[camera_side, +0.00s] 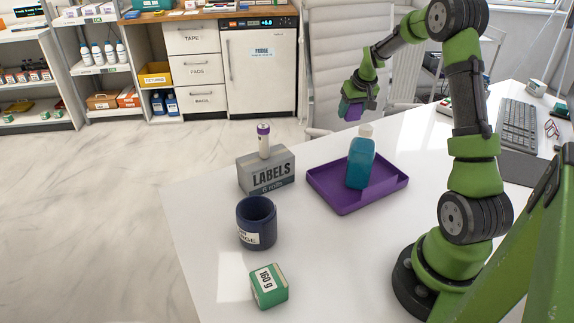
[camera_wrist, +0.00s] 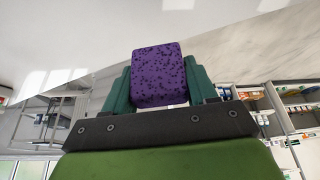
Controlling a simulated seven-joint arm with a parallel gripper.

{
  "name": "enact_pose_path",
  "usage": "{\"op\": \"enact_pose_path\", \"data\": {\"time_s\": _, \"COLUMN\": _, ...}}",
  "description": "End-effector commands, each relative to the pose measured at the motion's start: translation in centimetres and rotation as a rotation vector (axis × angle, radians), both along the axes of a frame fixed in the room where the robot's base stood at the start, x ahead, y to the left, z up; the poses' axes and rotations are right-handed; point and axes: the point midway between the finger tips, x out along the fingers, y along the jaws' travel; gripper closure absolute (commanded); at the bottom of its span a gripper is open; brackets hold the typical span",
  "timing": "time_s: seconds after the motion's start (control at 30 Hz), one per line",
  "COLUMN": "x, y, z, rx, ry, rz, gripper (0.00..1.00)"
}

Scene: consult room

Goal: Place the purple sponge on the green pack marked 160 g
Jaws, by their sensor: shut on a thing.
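The purple sponge (camera_wrist: 159,75), dark-speckled, is held between the two green fingers of my gripper (camera_wrist: 160,90) in the wrist view. In the side view my gripper (camera_side: 351,107) is raised beyond the far edge of the table, with a bit of the purple sponge (camera_side: 354,111) showing. The green pack (camera_side: 269,287) marked 160 g stands at the near left of the white table, far from my gripper. Its top looks bare.
A dark blue cup (camera_side: 257,224) stands behind the pack. A grey LABELS box (camera_side: 266,171) carries an upright purple-capped tube (camera_side: 264,141). A purple tray (camera_side: 393,187) holds a teal bottle (camera_side: 360,163). A keyboard (camera_side: 517,128) lies at the right.

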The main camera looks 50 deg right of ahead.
Motion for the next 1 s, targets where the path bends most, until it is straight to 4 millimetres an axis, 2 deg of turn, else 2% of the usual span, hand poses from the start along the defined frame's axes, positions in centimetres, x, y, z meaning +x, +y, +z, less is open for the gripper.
{"op": "enact_pose_path", "data": {"time_s": 0.17, "x": 1.1, "y": 5.4, "z": 1.8, "rx": 0.0, "ry": -0.002, "rz": 0.07, "gripper": 0.72}}
{"op": "enact_pose_path", "data": {"time_s": 0.4, "x": 1.5, "y": 17.7, "z": 5.1, "rx": -0.004, "ry": -0.003, "rz": 0.266, "gripper": 0.72}}
{"op": "enact_pose_path", "data": {"time_s": 0.63, "x": -1.2, "y": 29.6, "z": 7.4, "rx": -0.006, "ry": 0.0, "rz": 0.525, "gripper": 0.72}}
{"op": "enact_pose_path", "data": {"time_s": 0.8, "x": -4.1, "y": 37.8, "z": 6.8, "rx": -0.001, "ry": 0.004, "rz": 0.851, "gripper": 0.72}}
{"op": "enact_pose_path", "data": {"time_s": 1.0, "x": -6.5, "y": 44.5, "z": 4.9, "rx": 0.007, "ry": 0.004, "rz": 1.278, "gripper": 0.72}}
